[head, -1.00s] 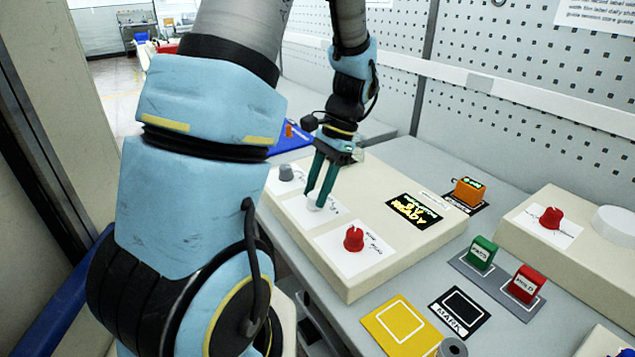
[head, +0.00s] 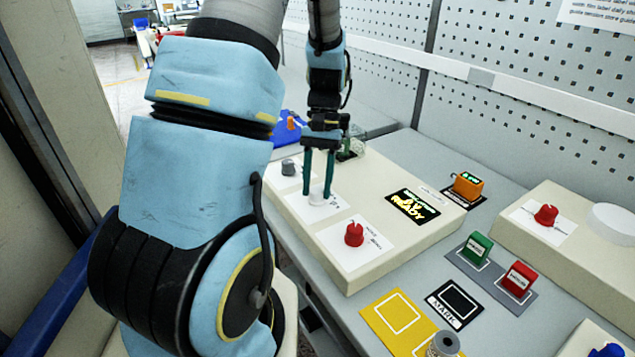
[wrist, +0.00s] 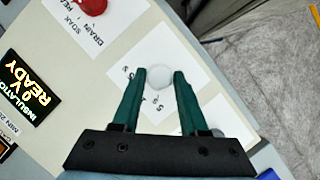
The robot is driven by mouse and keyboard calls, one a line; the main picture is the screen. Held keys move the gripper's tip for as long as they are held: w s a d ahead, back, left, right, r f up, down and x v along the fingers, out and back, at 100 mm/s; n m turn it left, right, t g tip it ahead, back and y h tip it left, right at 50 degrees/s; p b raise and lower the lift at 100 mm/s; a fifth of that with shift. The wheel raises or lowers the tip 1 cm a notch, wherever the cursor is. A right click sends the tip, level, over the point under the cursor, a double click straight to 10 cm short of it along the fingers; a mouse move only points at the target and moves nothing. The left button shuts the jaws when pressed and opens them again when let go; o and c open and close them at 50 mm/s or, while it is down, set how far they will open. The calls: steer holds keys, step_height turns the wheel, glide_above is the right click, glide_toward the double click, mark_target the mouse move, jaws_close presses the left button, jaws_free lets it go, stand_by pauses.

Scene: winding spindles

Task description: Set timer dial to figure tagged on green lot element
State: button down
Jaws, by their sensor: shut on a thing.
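A white dial (head: 317,198) stands on a white label on the cream panel (head: 375,270), between a grey dial (head: 289,166) and a red dial (head: 354,234). My gripper (head: 318,192) points down with its green fingers shut on the white dial. In the wrist view the white dial (wrist: 160,76) sits between the fingertips, over a label with small "s" marks, partly covered by the fingers. A green tagged block (head: 478,247) stands on a grey mat; its tag is too small to read for certain.
A red tagged block (head: 517,281) stands beside the green one. An orange block (head: 467,187) sits behind them. The panel's display (wrist: 27,88) reads "READY". A second cream panel (head: 570,230) is at the right. Yellow and black mats lie in front.

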steer(key=shift+n, duration=0.3)
steer(key=shift+c, duration=2.2)
jaws_free()
steer(key=a+b+v, duration=0.1)
steer(key=b+v, duration=0.1)
steer(key=v, duration=0.8)
steer(key=shift+w+d+r, duration=0.2)
steer(key=shift+d+r, duration=0.2)
steer(key=shift+d, duration=0.05)
steer(key=s+a+f+n+t+h, duration=0.1)
steer(key=s+a+f+t, duration=0.4)
steer(key=s+a, duration=0.4)
steer(key=shift+t, duration=0.5)
